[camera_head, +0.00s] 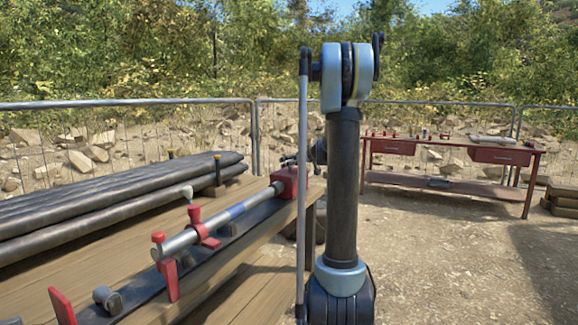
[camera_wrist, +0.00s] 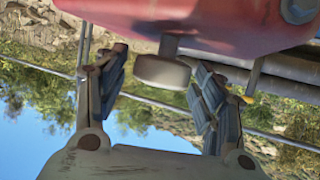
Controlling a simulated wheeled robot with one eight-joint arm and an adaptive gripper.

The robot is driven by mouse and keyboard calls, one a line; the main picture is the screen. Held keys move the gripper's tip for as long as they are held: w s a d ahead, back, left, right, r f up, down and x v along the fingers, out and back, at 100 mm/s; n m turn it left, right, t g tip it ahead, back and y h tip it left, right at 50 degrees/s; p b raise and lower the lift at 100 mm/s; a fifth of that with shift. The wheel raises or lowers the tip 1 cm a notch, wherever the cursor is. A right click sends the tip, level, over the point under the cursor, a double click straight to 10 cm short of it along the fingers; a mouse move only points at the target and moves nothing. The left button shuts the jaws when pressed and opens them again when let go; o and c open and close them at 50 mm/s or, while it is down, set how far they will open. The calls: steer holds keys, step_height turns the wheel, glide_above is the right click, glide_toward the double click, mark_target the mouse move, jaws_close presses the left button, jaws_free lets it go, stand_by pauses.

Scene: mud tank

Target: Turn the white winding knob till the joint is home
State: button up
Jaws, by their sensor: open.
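In the wrist view, the off-white round knob (camera_wrist: 163,72) sits on a short shaft from a red block (camera_wrist: 225,22). My gripper (camera_wrist: 160,60) is open, with one dark padded finger on each side of the knob. Gaps show between the knob and both fingers. In the head view, the red block (camera_head: 285,182) stands at the far end of a rail on the wooden bench. I cannot make out the knob in the head view; my arm hides most of my gripper there.
Black pipes (camera_head: 110,202) lie stacked on the bench (camera_head: 235,275), left of the rail. A red-framed worktable (camera_head: 450,145) with small items stands at the back right. Metal fencing (camera_head: 120,103) runs behind. Open gravel ground (camera_head: 450,250) lies to the right.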

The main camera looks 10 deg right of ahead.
steer(key=shift+w+a+f, duration=0.2)
steer(key=shift+w+a, duration=0.05)
steer(key=shift+w, duration=0.1)
steer(key=c, duration=1)
steer(key=shift+c, duration=0.2)
